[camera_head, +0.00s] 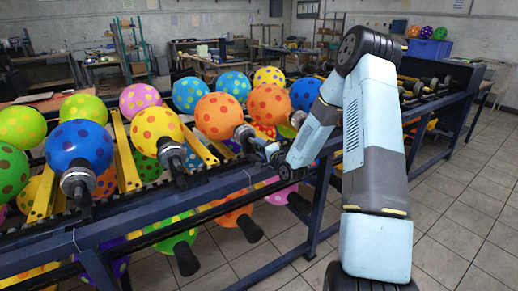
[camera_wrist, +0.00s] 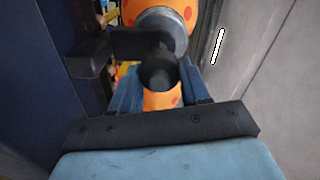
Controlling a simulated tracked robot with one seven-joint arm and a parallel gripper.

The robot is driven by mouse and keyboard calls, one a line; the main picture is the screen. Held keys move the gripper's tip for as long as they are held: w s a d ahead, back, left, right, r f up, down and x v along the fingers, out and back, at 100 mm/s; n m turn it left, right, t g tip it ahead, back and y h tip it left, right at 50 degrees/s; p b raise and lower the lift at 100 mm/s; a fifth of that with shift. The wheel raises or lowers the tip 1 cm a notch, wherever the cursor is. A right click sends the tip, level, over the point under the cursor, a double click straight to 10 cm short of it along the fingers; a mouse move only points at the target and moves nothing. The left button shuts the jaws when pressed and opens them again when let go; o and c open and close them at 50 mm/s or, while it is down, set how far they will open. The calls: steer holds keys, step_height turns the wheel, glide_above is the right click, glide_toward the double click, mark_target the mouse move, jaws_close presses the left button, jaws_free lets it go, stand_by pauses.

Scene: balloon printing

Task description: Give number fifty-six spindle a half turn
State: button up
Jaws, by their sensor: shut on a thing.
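In the head view, my gripper (camera_head: 262,150) reaches from the right to the front of the rack, at the spindle (camera_head: 243,132) below an orange balloon with red dots (camera_head: 219,115). In the wrist view, my gripper (camera_wrist: 158,82) has its blue fingers closed on both sides of the dark spindle end (camera_wrist: 158,68). A grey metal collar (camera_wrist: 163,26) and part of the orange balloon (camera_wrist: 143,9) show beyond it. An orange, red-dotted piece (camera_wrist: 162,100) shows between the fingers. No number is readable on any spindle.
A blue balloon (camera_head: 78,146) and a yellow balloon (camera_head: 155,126) sit on spindles to the left. Another orange balloon (camera_head: 269,104) is close on the right. The rack's dark blue rail (camera_head: 160,203) runs below my gripper. Tiled floor (camera_head: 455,215) is clear at the right.

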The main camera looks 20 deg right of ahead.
steer(key=shift+s+f, duration=0.15)
steer(key=shift+f, duration=0.15)
steer(key=o, duration=1.1)
steer(key=shift+r, duration=0.1)
steer(key=shift+c, duration=0.2)
steer(key=v, duration=1.3)
steer(key=shift+s, duration=0.25)
steer(key=shift+d+r, duration=0.1)
